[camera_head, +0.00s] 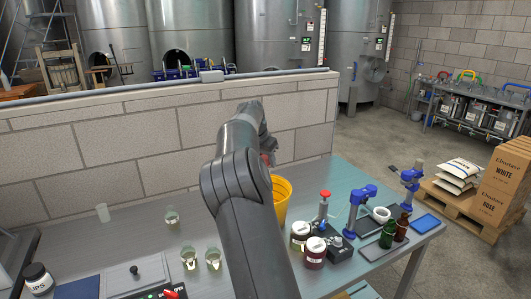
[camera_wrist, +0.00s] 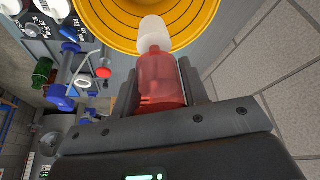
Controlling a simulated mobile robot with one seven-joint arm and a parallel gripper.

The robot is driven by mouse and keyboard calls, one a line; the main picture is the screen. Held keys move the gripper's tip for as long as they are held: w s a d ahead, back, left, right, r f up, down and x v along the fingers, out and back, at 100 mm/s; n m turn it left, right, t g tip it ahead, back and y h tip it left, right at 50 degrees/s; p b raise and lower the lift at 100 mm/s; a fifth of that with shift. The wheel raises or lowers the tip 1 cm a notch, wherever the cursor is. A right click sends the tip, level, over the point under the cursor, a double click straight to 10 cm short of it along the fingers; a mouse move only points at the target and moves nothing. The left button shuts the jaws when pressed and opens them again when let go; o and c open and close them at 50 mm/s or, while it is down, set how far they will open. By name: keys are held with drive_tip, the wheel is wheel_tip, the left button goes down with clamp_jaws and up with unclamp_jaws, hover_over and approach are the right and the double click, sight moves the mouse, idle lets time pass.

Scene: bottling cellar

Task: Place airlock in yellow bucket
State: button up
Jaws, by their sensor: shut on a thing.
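The yellow bucket (camera_head: 281,199) stands on the grey table behind my arm, which hides part of it in the head view. In the wrist view the bucket (camera_wrist: 207,38) fills the top, with its rim and inside showing. My gripper (camera_wrist: 160,90) is shut on a red translucent piece with a white cap, which I take to be the airlock (camera_wrist: 160,78). The white cap end overlaps the bucket's rim and opening in the wrist view.
Jars (camera_head: 313,252), a red-topped tool (camera_head: 324,205), blue bench tools (camera_head: 360,207) and bottles (camera_head: 388,234) crowd the table right of the bucket. Glass beakers (camera_head: 189,258) stand to the left. A block wall (camera_head: 130,150) runs behind the table.

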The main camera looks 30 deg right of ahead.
wheel_tip(320, 180, down, 12)
drive_tip(key=shift+r, duration=0.15)
idle(0.6)
drive_tip(key=o, duration=1.1)
drive_tip(key=shift+a, duration=0.1)
drive_tip(key=shift+s+a, duration=0.45)
drive_tip(key=shift+a, duration=0.4)
drive_tip(key=shift+s+a, duration=0.4)
drive_tip(key=shift+a, duration=0.4)
drive_tip(key=shift+r, duration=0.1)
